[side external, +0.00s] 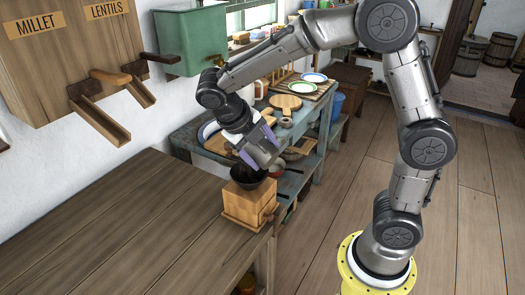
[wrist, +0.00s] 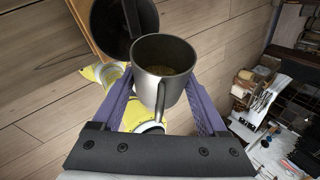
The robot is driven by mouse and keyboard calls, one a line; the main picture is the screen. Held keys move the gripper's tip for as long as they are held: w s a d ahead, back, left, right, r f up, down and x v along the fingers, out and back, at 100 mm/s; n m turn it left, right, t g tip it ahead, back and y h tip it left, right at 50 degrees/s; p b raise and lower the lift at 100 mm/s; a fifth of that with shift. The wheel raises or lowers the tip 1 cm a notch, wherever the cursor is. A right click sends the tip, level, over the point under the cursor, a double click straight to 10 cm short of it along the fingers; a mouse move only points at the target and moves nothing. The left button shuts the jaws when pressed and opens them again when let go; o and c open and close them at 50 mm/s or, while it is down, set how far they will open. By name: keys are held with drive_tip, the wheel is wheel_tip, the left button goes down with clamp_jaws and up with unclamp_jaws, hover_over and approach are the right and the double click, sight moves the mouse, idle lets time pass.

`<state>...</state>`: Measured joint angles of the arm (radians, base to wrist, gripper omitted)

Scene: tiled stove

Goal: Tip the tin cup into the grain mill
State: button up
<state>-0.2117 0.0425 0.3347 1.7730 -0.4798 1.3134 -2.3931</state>
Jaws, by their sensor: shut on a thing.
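The tin cup (wrist: 163,88) is grey metal with a handle, and some grain (wrist: 163,72) shows low inside it. My gripper (side external: 257,147) has its two purple fingers closed on the cup's sides. In the side view the cup (side external: 266,153) is held just above the grain mill and looks tilted; how far is hard to tell. The grain mill (side external: 245,206) is a wooden box with a dark hopper bowl on top, near the table's edge. In the wrist view the dark hopper (wrist: 112,35) lies just beyond the cup, to its upper left. The hopper's inside looks dark, with no grain clearly visible.
The wooden table (side external: 130,220) is bare left of the mill. Wall bins labelled millet and lentils, with wooden chutes (side external: 100,118), hang at upper left. A green tank (side external: 190,42) is beside them. A blue bench (side external: 330,105) with plates and boards stands behind.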

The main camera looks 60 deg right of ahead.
idle(0.6)
drive_tip(key=shift+w+r+g, duration=0.15)
drive_tip(key=shift+w+g, duration=0.1)
drive_tip(key=shift+g, duration=0.35)
drive_tip(key=shift+n+g, duration=0.3)
drive_tip(key=shift+w+r, duration=0.1)
drive_tip(key=shift+w+d+r+g, duration=0.1)
drive_tip(key=shift+w+r+g, duration=0.2)
drive_tip(key=shift+g, duration=0.6)
idle(0.4)
drive_tip(key=shift+n, duration=0.3)
drive_tip(key=shift+w+r+g, duration=0.3)
drive_tip(key=shift+w+g, duration=0.05)
drive_tip(key=shift+g, duration=0.55)
drive_tip(key=shift+n, duration=0.3)
